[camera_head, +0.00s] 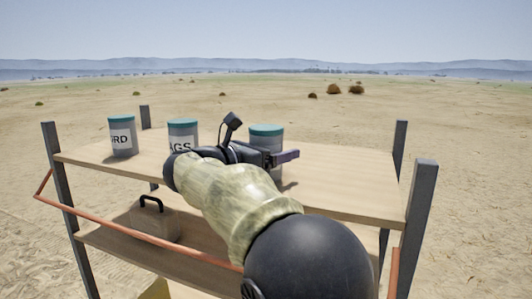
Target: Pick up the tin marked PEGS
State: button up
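Three grey tins with teal lids stand upright in a row on the top shelf. My gripper (287,157) points right at the front of the right tin. Its fingers are seen side-on; I cannot tell whether they are apart or touching the tin.
The wooden shelf (345,180) has dark corner posts (420,205) standing above its top. The top is clear to the right of the tins. A case with a black handle (154,222) sits on the lower shelf. An orange rail (140,233) runs along the front.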

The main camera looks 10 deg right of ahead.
aim_at(272, 126)
jog(key=c, duration=1)
jog(key=shift+r, duration=0.1)
jog(key=shift+r+b, duration=0.8)
jog(key=shift+r, duration=4.15)
